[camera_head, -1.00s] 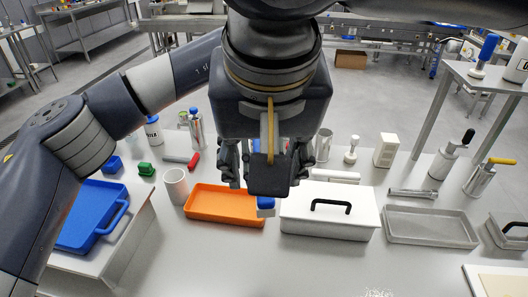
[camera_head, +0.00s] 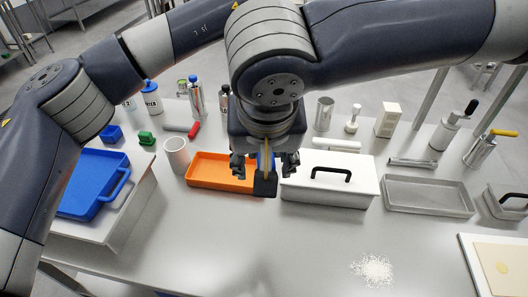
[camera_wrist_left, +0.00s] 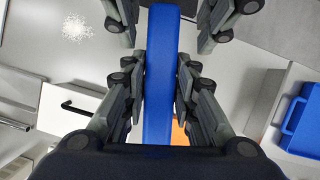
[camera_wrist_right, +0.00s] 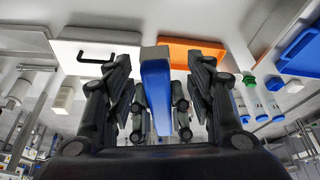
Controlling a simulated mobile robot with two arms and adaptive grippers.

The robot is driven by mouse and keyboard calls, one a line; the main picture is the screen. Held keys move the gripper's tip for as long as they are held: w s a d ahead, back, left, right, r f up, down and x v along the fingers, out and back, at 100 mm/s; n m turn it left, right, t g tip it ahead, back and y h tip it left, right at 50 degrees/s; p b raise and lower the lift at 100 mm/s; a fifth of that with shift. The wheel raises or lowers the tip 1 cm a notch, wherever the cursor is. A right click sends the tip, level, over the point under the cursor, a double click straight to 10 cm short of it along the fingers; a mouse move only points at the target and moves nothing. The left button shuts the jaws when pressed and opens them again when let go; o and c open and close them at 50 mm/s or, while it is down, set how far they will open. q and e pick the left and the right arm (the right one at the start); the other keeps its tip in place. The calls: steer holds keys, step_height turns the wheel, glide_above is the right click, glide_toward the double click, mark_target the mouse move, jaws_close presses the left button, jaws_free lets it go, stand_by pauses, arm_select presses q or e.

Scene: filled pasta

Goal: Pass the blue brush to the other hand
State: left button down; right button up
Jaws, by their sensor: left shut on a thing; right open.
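The blue brush (camera_wrist_left: 158,75) stretches between the fingers of my left gripper (camera_wrist_left: 160,90), which is shut on it in the left wrist view. In the right wrist view the brush (camera_wrist_right: 157,88) has a grey end and lies between the spread fingers of my right gripper (camera_wrist_right: 157,75), which is open. In the head view my right gripper (camera_head: 265,165) hangs at the centre above the table. Only a sliver of blue shows between its fingers there. My left gripper is hidden behind the right arm in that view.
An orange tray (camera_head: 215,186) and a white box with a black handle (camera_head: 350,195) stand behind the grippers. A grey tray (camera_head: 430,207) is to the right, a blue tray (camera_head: 85,195) to the left.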

steer(key=shift+c, duration=0.6)
steer(key=c, duration=1)
arm_select(q)
steer(key=c, duration=1.2)
jaws_free()
arm_select(e)
steer(key=shift+c, duration=0.2)
